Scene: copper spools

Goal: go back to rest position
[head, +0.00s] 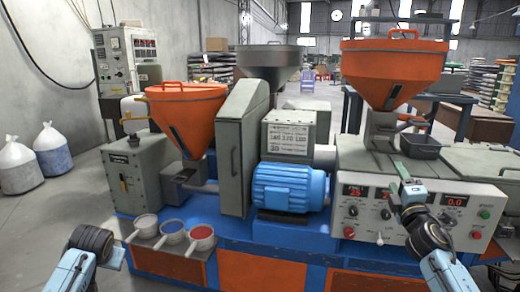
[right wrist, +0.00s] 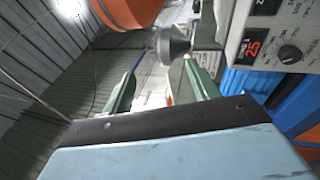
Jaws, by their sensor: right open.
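My right gripper (head: 399,178) is in front of the control panel (head: 360,222) of the right-hand machine, just below the orange hopper's outlet and the dark tray. In the right wrist view its two green fingers (right wrist: 158,88) stand apart with nothing between them. A grey cone-shaped hopper shows beyond the fingers there. My left arm shows only as a dark joint and pale blue links at the bottom left of the head view. My left gripper is outside the frame.
Three scoops with white, blue (head: 172,228) and red (head: 201,232) contents sit on a front shelf. An orange hopper (head: 187,112) stands above them. A blue motor (head: 290,187) is in the middle. A dark tray (head: 421,146) sits under the right orange hopper (head: 393,70). White sacks (head: 18,165) stand at left.

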